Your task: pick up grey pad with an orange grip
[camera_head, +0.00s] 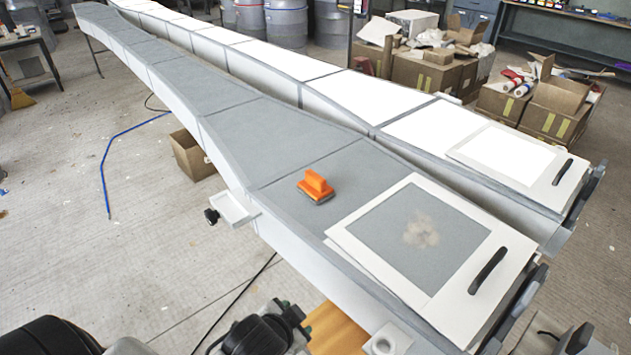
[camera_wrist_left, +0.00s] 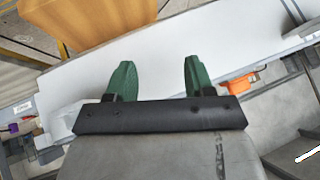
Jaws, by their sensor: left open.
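The grey pad with an orange grip (camera_head: 316,186) lies flat on the grey top of the near mould (camera_head: 280,130), left of a white-framed panel. My left gripper (camera_wrist_left: 157,78) has its two green fingers spread, with nothing between them. In the head view part of it (camera_head: 304,329) shows at the bottom, below the mould's near side and well apart from the pad. A small orange thing (camera_wrist_left: 241,82) shows beyond the right finger in the left wrist view; I cannot tell if it is the grip. My right gripper is not in view.
The white-framed panel (camera_head: 345,240) with a black handle lies on the mould's near end. A small white bracket (camera_head: 234,207) juts from its side. A second, white-topped mould (camera_head: 375,97) runs behind. Cardboard boxes (camera_head: 425,75) stand at the back right. The mould top around the pad is clear.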

